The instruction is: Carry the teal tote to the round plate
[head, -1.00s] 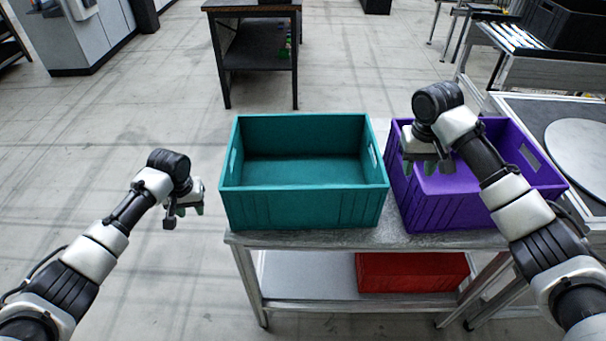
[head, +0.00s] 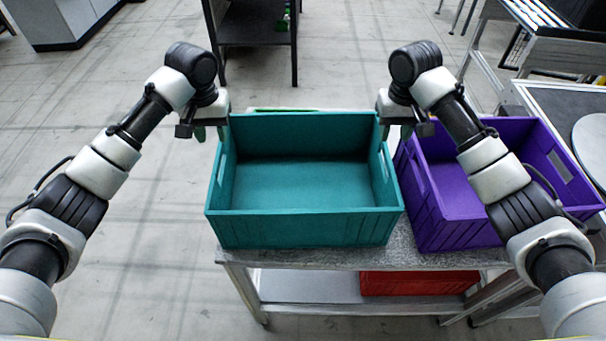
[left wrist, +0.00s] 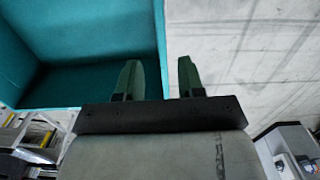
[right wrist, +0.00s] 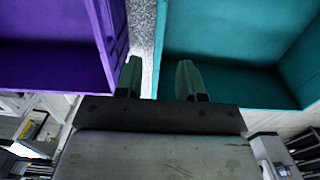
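The teal tote (head: 305,230) stands upright and empty on the cart's top. My left gripper (head: 206,130) is open at the tote's left wall. In the left wrist view, the wall's edge runs between the two spread fingers (left wrist: 160,78). My right gripper (head: 402,128) is open at the right wall, and in the right wrist view that wall's edge lies between its fingers (right wrist: 159,78). I cannot tell whether the fingers touch the walls. The round plate (head: 592,140) is a pale grey disc, partly cut off at the right edge.
A purple tote (head: 440,228) stands close to the teal one's right, with a narrow gap. A red tote (head: 420,284) sits on the lower shelf of the metal cart (head: 400,258). The plate lies on a side table (head: 555,98). Open floor is at left.

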